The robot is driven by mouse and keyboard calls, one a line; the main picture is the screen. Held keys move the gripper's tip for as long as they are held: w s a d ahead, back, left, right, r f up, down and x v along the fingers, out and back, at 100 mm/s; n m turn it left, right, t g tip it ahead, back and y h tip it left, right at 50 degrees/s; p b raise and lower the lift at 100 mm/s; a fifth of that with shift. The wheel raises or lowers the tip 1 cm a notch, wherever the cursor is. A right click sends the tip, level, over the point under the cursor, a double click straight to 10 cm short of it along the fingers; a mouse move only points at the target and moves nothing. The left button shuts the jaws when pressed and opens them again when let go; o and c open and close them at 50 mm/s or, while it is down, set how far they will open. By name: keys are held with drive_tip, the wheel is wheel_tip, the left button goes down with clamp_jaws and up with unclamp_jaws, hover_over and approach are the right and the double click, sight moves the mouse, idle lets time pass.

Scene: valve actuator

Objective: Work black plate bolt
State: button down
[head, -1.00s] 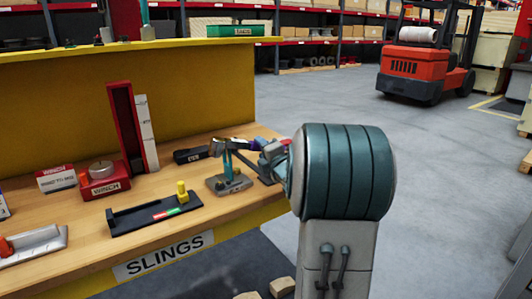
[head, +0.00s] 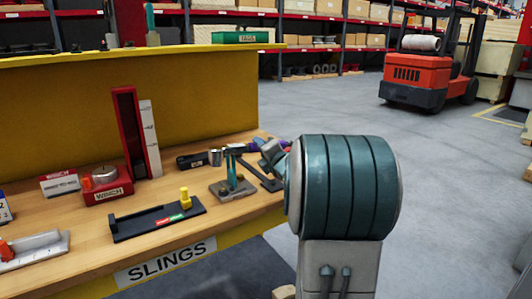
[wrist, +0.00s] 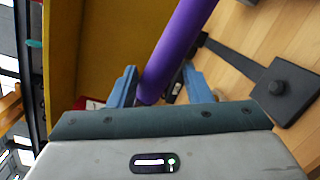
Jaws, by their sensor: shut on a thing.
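A black plate with a dark bolt head (wrist: 281,88) on it lies on the wooden bench at the right of the wrist view. A flat dark bar joins it. In the head view the dark plate (head: 270,184) lies to the right of the grey-based fixture. My gripper (wrist: 160,88) has its two blue fingers on either side of a purple bar (wrist: 182,40) and is shut on it. The bar slants up and right, away from the bolt.
The grey-based fixture with teal posts (head: 233,185) stands close left of the plate. A black tray with a yellow peg (head: 155,219), a red box (head: 107,190) and a tall red stand (head: 129,130) are farther left. The yellow back panel (head: 130,100) rises behind the bench.

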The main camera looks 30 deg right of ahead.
drive_tip(key=shift+d+r+n, duration=0.35)
drive_tip(key=shift+r+n, duration=0.3)
drive_tip(key=shift+n, duration=0.15)
drive_tip(key=shift+r, duration=0.1)
idle(0.4)
drive_tip(key=shift+s+d+f+b, duration=0.25)
drive_tip(key=shift+f+b, duration=0.15)
drive_tip(key=shift+b, duration=0.85)
